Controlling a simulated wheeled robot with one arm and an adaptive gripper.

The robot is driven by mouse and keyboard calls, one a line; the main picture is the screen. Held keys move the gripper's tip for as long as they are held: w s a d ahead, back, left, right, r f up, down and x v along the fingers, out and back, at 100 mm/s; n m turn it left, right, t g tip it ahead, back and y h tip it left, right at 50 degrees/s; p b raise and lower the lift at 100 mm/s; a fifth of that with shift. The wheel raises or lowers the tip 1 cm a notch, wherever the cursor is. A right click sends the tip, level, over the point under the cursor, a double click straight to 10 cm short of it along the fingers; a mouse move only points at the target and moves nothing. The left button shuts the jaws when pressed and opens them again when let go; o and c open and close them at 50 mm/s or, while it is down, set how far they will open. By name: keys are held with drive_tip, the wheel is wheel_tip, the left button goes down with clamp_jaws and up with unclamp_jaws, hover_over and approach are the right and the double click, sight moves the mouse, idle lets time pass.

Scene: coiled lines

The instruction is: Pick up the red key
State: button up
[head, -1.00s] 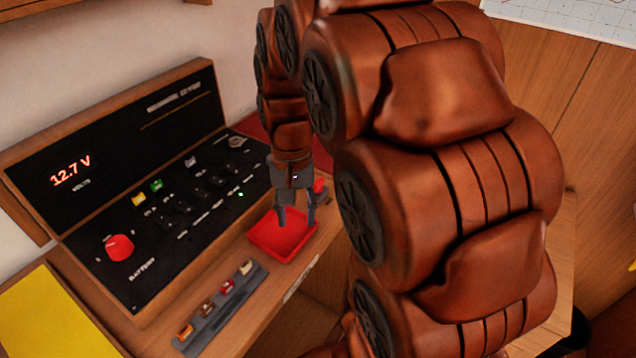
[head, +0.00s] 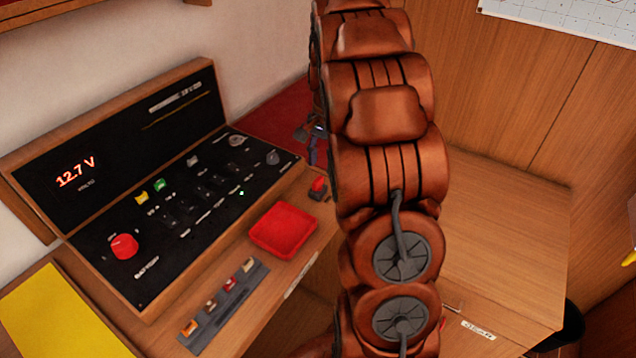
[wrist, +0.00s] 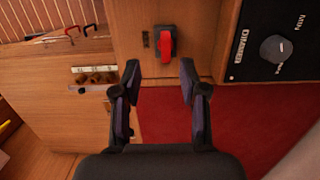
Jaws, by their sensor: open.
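The red key (head: 318,185) stands in a small dark base on the wooden ledge, right of the red tray (head: 283,231). In the wrist view the key (wrist: 168,42) is ahead of the fingertips, between their lines and apart from them. My gripper (wrist: 160,72) is open and empty, its two dark fingers spread. In the head view my gripper (head: 316,150) is partly hidden behind my arm, just beyond the key.
A black panel (head: 200,205) with switches and knobs lies left; its dimmer knob (wrist: 273,49) is right in the wrist view. A grey rack (head: 210,335) holds several small coloured pieces. A red surface (wrist: 225,130) lies below the gripper.

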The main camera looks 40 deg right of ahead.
sight(318, 179)
drive_tip(key=shift+w+a+f+p, duration=0.15)
drive_tip(key=shift+f+p, duration=0.35)
drive_tip(key=shift+f, duration=0.6)
drive_tip(key=shift+w+a+f+p, duration=0.1)
drive_tip(key=shift+f+p, duration=0.4)
drive_tip(key=shift+f, duration=0.65)
drive_tip(key=shift+w+a+f+p, duration=0.15)
drive_tip(key=shift+f+p, duration=0.35)
drive_tip(key=shift+f, duration=0.6)
drive_tip(key=shift+s, duration=0.15)
clamp_jaws()
